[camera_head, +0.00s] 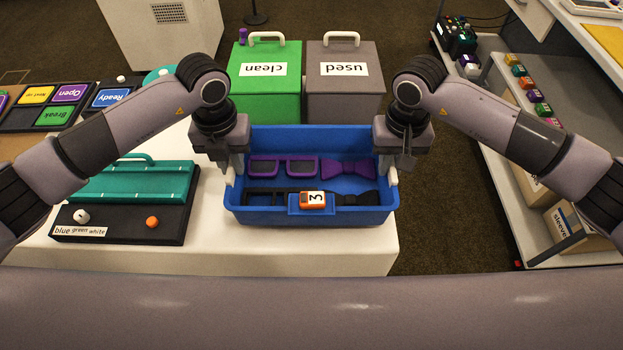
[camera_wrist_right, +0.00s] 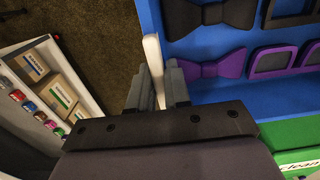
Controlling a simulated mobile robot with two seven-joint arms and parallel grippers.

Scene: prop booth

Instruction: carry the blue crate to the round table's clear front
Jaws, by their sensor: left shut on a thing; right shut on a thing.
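The blue crate (camera_head: 312,216) is in front of me, over the right part of a white tabletop (camera_head: 330,250). It holds purple glasses (camera_head: 285,167), a purple bow tie (camera_head: 348,169), black glasses and a black bow tie. I cannot tell whether the crate touches the tabletop. No round table is recognisable.
A green "clean" box (camera_head: 265,82) and a grey "used" box (camera_head: 344,82) stand just behind the crate. A teal-and-black board (camera_head: 125,205) lies to the left. Shelves (camera_head: 545,190) with cartons stand right, across open dark floor (camera_head: 450,220).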

